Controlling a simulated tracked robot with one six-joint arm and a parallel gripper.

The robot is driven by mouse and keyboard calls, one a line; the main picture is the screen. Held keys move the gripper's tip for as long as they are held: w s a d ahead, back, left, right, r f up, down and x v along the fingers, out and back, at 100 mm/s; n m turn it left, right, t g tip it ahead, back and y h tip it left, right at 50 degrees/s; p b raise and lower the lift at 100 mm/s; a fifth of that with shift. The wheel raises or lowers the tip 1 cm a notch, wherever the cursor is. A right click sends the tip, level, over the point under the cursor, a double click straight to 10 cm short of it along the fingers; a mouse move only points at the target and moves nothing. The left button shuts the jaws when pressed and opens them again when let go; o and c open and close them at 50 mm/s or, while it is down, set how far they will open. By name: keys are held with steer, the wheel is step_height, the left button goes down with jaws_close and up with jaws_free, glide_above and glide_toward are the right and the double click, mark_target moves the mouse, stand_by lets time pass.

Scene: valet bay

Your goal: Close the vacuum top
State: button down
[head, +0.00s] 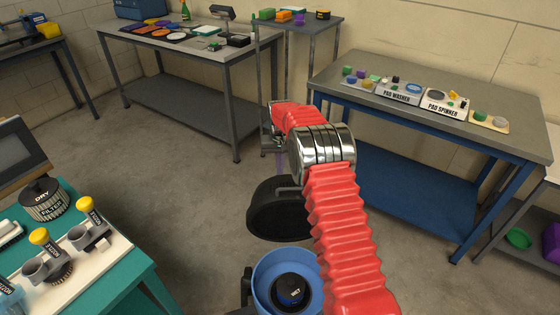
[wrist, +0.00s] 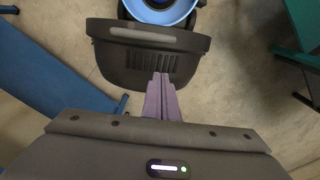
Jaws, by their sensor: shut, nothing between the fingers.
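The vacuum's blue drum (head: 262,281) stands open on the floor at the bottom of the head view. A dark round filter marked WET (head: 291,290) sits inside it. The black vacuum top (head: 275,212) is open, tipped up at the drum's far side. In the wrist view the top (wrist: 150,48) shows its vent slots and a grey handle strip, with the blue drum rim (wrist: 160,12) beyond. My gripper's purple fingers (wrist: 161,76) are shut and empty, their tips over the vented face; contact cannot be told. In the head view my gripper (head: 281,163) is partly hidden behind my arm.
A blue-legged bench (head: 430,105) with pad washer and pad spinner stands at the right. A teal table (head: 125,275) with a DRY filter (head: 42,199) and nozzles is at the left. A grey bench (head: 170,45) is behind. Floor between is clear.

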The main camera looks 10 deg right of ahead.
mark_target(281, 193)
steer(key=shift+s+a+f, duration=0.15)
steer(key=shift+s+f, duration=0.4)
steer(key=shift+s, duration=0.4)
steer(key=shift+s+a+f, duration=0.1)
steer(key=shift+s+f, duration=0.45)
steer(key=shift+s, duration=0.35)
steer(key=shift+s, duration=0.1)
